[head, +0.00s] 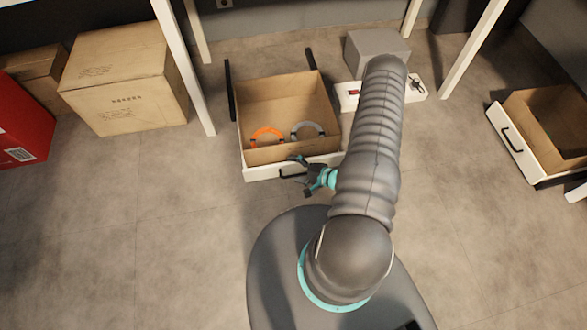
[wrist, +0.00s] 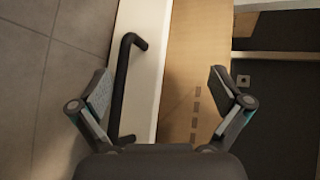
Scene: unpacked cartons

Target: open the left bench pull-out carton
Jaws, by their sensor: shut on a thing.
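The left pull-out carton (head: 244,105) is a brown open-topped drawer with a white front (head: 262,172). It stands pulled out, its inside showing, with an orange ring (head: 267,132) and a grey ring (head: 308,126) in it. Its dark bar handle (head: 291,175) is on the front, and also shows in the wrist view (wrist: 121,85). The exact contact is hidden.
A second drawer (head: 512,150) with a white front stands pulled out at the right. A closed carton (head: 125,85) and a red box (head: 20,125) are at the left. A grey box (head: 365,45) and a white power strip (head: 348,98) lie behind my arm. White bench legs (head: 185,70) flank the drawer.

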